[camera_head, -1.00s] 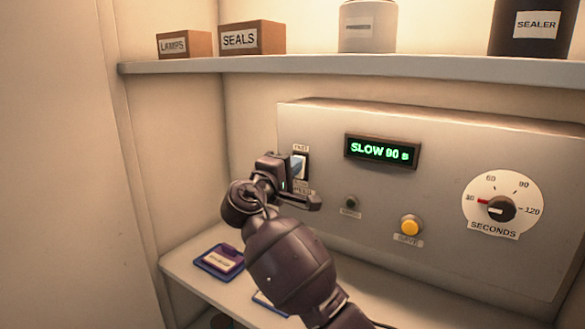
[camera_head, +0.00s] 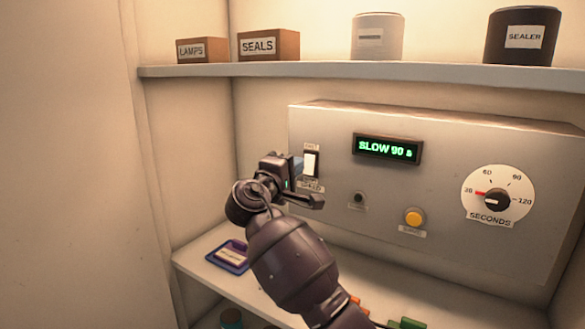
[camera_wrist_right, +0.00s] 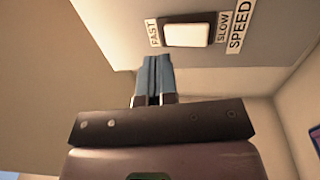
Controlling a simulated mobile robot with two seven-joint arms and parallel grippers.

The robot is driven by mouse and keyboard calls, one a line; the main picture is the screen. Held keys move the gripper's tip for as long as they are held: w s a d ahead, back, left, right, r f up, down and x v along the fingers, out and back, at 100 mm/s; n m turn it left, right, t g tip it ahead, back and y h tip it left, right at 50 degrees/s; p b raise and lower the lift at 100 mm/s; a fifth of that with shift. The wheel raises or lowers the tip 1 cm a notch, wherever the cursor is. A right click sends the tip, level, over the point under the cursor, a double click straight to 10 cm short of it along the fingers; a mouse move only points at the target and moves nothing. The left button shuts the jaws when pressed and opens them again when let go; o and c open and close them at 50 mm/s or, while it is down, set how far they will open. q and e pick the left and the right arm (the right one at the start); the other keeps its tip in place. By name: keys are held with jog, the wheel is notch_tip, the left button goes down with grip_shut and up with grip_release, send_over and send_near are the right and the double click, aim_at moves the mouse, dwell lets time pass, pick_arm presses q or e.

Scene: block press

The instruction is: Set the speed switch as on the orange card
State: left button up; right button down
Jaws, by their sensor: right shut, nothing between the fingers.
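The speed switch (camera_head: 311,164) is a white rocker in a dark frame on the grey panel, with FAST above it and SLOW below. It also shows in the right wrist view (camera_wrist_right: 187,34), between the FAST and SLOW labels. The green display (camera_head: 388,149) reads SLOW 90 s. My right gripper (camera_head: 298,166) is shut and empty, just left of the switch. In the right wrist view its blue fingertips (camera_wrist_right: 154,62) are together near the FAST side; contact is not clear. I cannot make out an orange card. My left gripper is out of view.
Boxes and jars stand on the shelf (camera_head: 340,70) above. Orange and green pieces show at the bottom.

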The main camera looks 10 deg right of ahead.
pick_arm(q)
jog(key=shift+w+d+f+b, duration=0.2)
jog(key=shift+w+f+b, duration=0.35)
jog(key=shift+b, duration=0.55)
pick_arm(e)
jog(key=s+a+r, duration=0.1)
jog(key=s+a, duration=0.5)
jog(key=shift+s+a+r, duration=0.15)
jog(key=shift+s+a, duration=0.25)
